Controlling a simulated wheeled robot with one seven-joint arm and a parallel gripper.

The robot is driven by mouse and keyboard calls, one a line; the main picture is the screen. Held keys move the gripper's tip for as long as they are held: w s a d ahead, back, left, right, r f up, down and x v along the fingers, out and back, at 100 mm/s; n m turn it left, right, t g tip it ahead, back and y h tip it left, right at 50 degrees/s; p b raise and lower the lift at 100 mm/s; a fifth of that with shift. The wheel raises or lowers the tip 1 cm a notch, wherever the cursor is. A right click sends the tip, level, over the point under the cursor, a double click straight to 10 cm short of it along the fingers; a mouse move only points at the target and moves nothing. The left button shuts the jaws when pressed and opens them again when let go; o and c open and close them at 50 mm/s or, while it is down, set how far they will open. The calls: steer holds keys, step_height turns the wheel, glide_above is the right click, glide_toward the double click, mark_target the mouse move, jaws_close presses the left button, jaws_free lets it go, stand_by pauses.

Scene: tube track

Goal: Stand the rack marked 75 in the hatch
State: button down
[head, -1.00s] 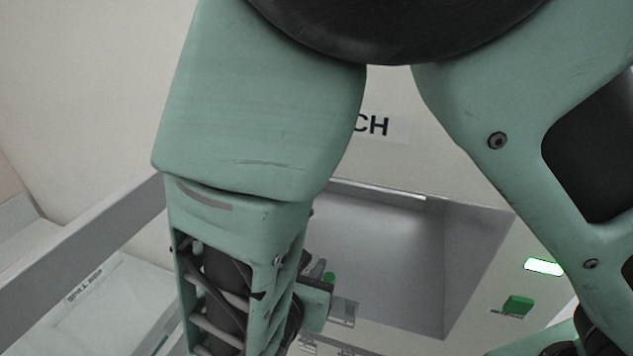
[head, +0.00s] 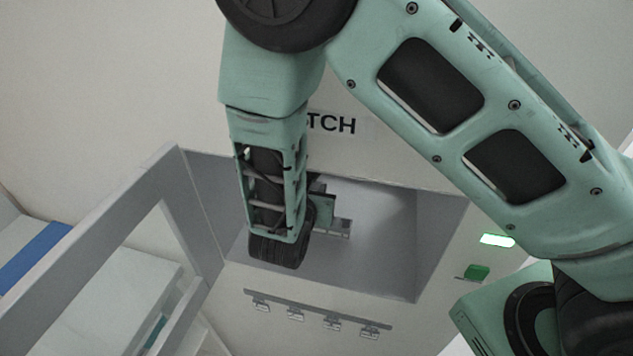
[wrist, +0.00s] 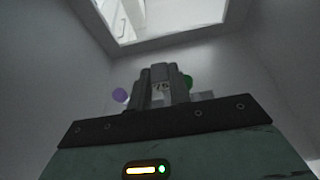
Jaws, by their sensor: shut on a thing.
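My gripper (wrist: 163,90) is shut on a rack (wrist: 205,96) in the wrist view. In the head view, the wrist and gripper reach into the grey hatch (head: 390,235), and part of the rack (head: 340,227) shows to the right of my wrist. The rack's underside is hidden, so I cannot tell if it touches the hatch floor.
A sign ending in "TCH" (head: 332,124) is above the hatch. A grey-framed open door (head: 95,240) stands at the left. A rail with several clips (head: 318,316) is below the opening. A green button (head: 477,272) and a lit green lamp (head: 497,240) are at the right.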

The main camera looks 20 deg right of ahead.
steer(key=shift+w+d+r+p, duration=0.15)
steer(key=shift+w+d+p, duration=0.25)
steer(key=shift+w+d, duration=0.4)
steer(key=shift+w+f, duration=0.2)
steer(key=shift+w, duration=0.05)
steer(key=shift+a+f+p, duration=0.1)
steer(key=shift+f+p, duration=0.45)
steer(key=shift+f, duration=0.15)
steer(key=shift+f, duration=0.15)
steer(key=c, duration=1.3)
jaws_free()
